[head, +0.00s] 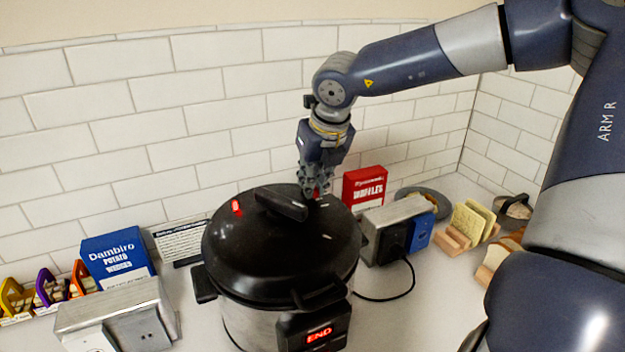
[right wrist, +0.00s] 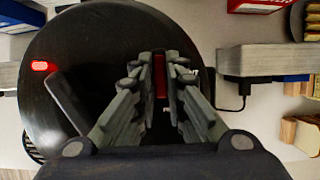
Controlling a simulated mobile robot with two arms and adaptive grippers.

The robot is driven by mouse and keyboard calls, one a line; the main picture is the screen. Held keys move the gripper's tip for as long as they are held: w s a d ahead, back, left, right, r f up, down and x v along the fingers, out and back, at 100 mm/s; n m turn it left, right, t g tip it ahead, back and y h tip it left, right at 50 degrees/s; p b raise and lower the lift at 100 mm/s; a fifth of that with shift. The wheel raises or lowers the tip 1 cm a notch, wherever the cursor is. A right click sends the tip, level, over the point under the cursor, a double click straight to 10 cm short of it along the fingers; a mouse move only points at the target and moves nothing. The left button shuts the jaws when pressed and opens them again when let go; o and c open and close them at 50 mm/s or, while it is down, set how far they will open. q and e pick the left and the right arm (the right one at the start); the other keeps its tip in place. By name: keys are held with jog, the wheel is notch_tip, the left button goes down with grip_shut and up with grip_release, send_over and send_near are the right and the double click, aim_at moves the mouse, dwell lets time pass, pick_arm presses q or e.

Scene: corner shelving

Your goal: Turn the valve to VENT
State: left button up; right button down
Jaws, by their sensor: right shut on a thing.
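A pressure cooker with a black lid (head: 285,255) stands on the counter, its front display (head: 319,333) reading "END" in red. A dark handle (head: 281,203) crosses the lid. My right gripper (head: 316,193) reaches down to the back right of the lid. In the right wrist view, the fingers of that gripper (right wrist: 166,68) are shut on a small red valve (right wrist: 160,78), which they mostly hide, so its pointing direction cannot be read. A separate red piece (head: 237,208) sits on the lid's left. Small pale marks on the lid are unreadable. My left gripper is not in view.
A tiled wall is behind.

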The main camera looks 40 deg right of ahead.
jog(key=shift+d+n+y+b, duration=0.15)
jog(key=shift+n+y+b, duration=0.15)
jog(key=shift+n+b, duration=0.4)
jog(key=n, duration=0.1)
jog(key=n+y, duration=0.1)
jog(key=shift+d+n, duration=0.3)
jog(key=n, duration=0.2)
jog(key=shift+d+r+n+y, duration=0.15)
jog(key=shift+d+n+y, duration=0.15)
jog(key=shift+y, duration=0.1)
jog(key=shift+w+d+n+y+p, duration=0.1)
jog(key=shift+d+n+y+p, duration=0.15)
jog(key=shift+n+p, duration=0.4)
jog(key=shift+w+d+n+y+p, duration=0.1)
jog(key=shift+n+y+p, duration=0.2)
jog(key=shift+n, duration=0.65)
jog(key=c, duration=1.9)
grip_release()
jog(key=shift+s, duration=0.1)
